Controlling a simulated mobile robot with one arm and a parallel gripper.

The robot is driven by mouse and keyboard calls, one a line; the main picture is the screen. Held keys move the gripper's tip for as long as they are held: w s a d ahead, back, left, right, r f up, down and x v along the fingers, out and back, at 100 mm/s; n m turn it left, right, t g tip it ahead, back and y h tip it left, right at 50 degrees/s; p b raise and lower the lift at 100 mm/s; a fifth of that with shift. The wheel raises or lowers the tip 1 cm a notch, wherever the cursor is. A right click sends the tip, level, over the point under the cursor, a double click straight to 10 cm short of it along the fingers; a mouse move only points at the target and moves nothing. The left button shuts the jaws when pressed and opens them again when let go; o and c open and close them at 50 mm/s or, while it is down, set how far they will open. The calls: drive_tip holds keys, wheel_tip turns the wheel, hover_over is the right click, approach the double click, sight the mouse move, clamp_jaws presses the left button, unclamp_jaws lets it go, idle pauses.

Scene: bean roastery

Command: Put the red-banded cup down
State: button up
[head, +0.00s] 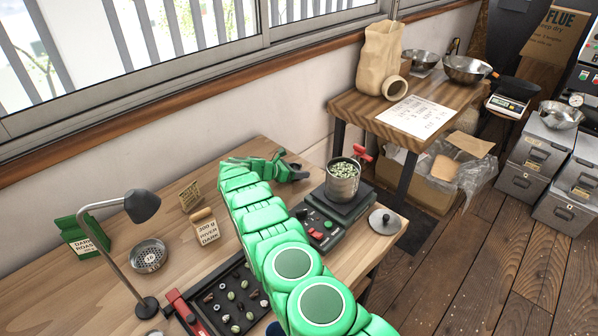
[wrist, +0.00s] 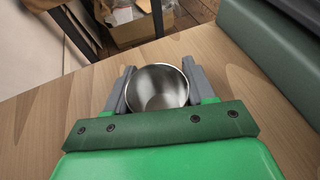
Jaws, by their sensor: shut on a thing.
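My gripper (wrist: 156,92) is shut on an empty steel cup (wrist: 158,98), with one grey finger on each side of it. I look into its open mouth in the wrist view; no red band shows from there. Bare wooden tabletop (wrist: 85,90) shows around it; whether the cup's base touches the wood is hidden. In the head view my gripper (head: 297,170) is at the table's back edge, left of the scale, and I cannot make out the held cup there.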

drive_tip(key=shift+f, duration=0.15)
drive_tip(key=o, duration=1)
